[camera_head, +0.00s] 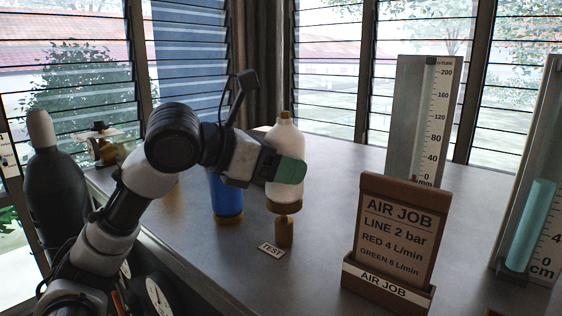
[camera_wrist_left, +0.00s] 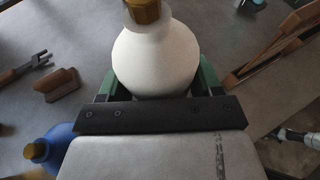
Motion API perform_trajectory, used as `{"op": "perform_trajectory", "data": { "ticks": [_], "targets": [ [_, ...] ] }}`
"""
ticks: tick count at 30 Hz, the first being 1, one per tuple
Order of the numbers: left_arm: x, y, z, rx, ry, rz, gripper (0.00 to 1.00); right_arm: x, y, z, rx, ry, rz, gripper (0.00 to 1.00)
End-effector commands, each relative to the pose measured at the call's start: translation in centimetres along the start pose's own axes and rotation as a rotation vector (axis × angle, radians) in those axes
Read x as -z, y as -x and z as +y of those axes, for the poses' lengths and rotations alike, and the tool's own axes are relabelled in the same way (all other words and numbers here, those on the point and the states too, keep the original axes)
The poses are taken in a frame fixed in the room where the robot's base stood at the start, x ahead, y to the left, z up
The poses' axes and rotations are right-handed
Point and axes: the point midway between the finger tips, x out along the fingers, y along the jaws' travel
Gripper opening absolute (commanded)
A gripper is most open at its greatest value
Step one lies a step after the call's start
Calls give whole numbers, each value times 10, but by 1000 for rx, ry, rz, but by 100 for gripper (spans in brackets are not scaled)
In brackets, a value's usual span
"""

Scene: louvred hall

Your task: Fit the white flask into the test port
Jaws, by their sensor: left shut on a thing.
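The white flask (camera_head: 286,146) is upright with a brass fitting at its bottom end. My left gripper (camera_head: 287,171) is shut on its body, with green fingers on both sides. The flask also fills the upper middle of the left wrist view (camera_wrist_left: 155,58), its brass end pointing to the top edge. The brass test port (camera_head: 284,232) stands on the bench directly below the flask in the head view, beside a TEST label (camera_head: 271,250). I cannot tell whether flask and port touch. My right gripper is not in view.
A blue flask (camera_head: 227,195) stands close left of the white one. The wooden AIR JOB sign (camera_head: 393,235) is to the right, with a scale (camera_head: 405,120) behind it and a teal-filled gauge (camera_head: 527,225) at far right. Bench behind the flask is clear.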

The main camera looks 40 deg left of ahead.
Motion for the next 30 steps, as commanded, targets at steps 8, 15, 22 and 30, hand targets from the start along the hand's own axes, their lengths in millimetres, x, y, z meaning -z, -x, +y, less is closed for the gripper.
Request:
{"op": "perform_trajectory", "data": {
  "ticks": [8,15,22,30],
  "targets": [
    [10,-4,0,0,0,-1,0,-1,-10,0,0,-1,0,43],
    [18,-7,0,0,0,-2,0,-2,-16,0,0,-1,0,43],
    [20,-8,0,0,0,-2,0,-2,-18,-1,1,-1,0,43],
    [20,-8,0,0,0,-2,76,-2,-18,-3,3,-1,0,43]
  ]
}}
